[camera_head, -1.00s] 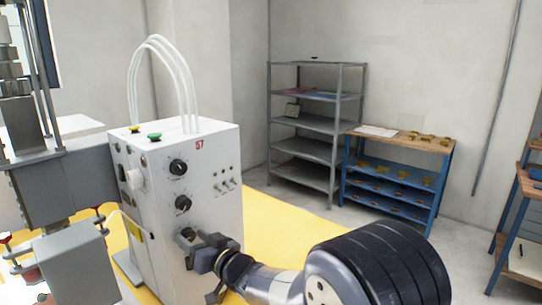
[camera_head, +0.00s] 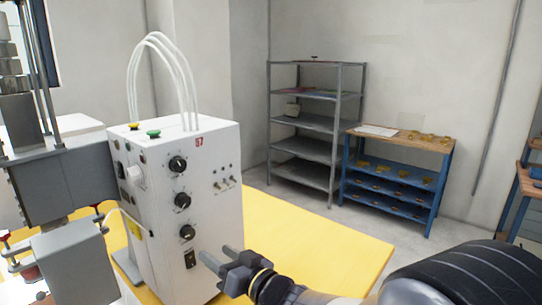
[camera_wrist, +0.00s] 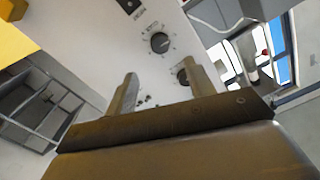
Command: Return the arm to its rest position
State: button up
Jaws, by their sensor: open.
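My gripper (camera_head: 217,267) is in front of the lower part of a white control box marked 57 (camera_head: 206,160) in the head view. Its two fingers are apart and nothing shows between them. In the wrist view the fingers (camera_wrist: 160,85) point toward the box face (camera_wrist: 95,45), with a gap to the panel. A dial (camera_wrist: 159,42) shows beyond them.
The box stands on a yellow surface (camera_head: 300,240). A grey machine (camera_head: 65,185) is at the left. A grey metal shelf (camera_head: 315,125) and a blue rack with a wooden top (camera_head: 395,185) stand by the back wall. Another blue-framed bench (camera_head: 530,185) is at the right edge.

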jog(key=p+x, duration=0.1)
jog(key=x, duration=0.9)
jog(key=shift+s, duration=0.1)
jog(key=shift+f+n+b, duration=0.15)
jog(key=shift+n+b, duration=0.2)
jog(key=shift+n, duration=0.05)
jog(key=shift+n+b, duration=0.6)
jog(key=shift+n, duration=0.4)
jog(key=n+b, duration=0.2)
jog(key=shift+n, duration=0.4)
jog(key=n+b, duration=0.4)
jog(key=n, duration=0.1)
send_near(190, 236)
jog(key=shift+r+p+v, duration=0.2)
jog(key=shift+p+v, duration=0.1)
jog(key=shift+v, duration=0.9)
